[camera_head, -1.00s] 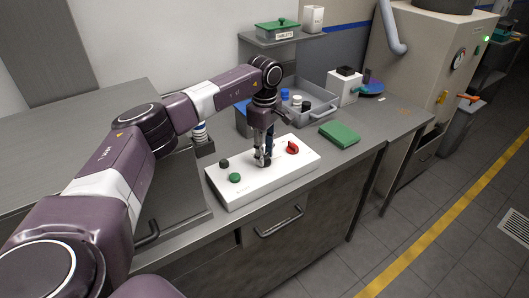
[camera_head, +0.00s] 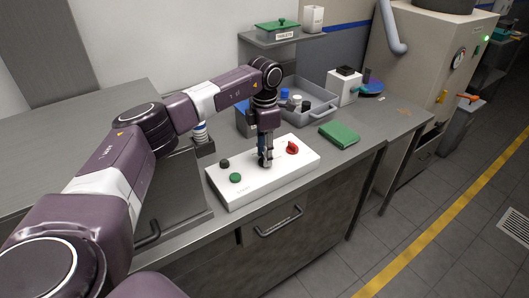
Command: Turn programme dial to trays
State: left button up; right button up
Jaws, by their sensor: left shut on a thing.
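A white control panel (camera_head: 233,195) lies on the steel worktop. It carries a small black knob (camera_head: 224,163), a green button (camera_head: 235,178) and a red knob (camera_head: 292,148). My left gripper (camera_head: 265,163) points straight down at the middle of the panel, between the green button and the red knob. It is shut on the programme dial, which its fingers almost wholly hide, so I cannot read the dial's setting. The lettering on the panel is too small to read. My right gripper is out of view.
A grey bin (camera_head: 318,116) with small bottles stands behind the panel. A green cloth-like block (camera_head: 339,133) lies to the right, and a white box with a black top (camera_head: 345,88) stands behind it. A shelf (camera_head: 265,40) holds a green-lidded container (camera_head: 278,28).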

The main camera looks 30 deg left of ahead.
pick_arm(q)
jog(key=shift+w+r+n, duration=0.1)
jog(key=shift+n, duration=1.1)
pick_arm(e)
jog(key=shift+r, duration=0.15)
pick_arm(q)
jog(key=o, duration=1.2)
jog(key=shift+c, duration=0.2)
notch_tip(320, 180, up, 12)
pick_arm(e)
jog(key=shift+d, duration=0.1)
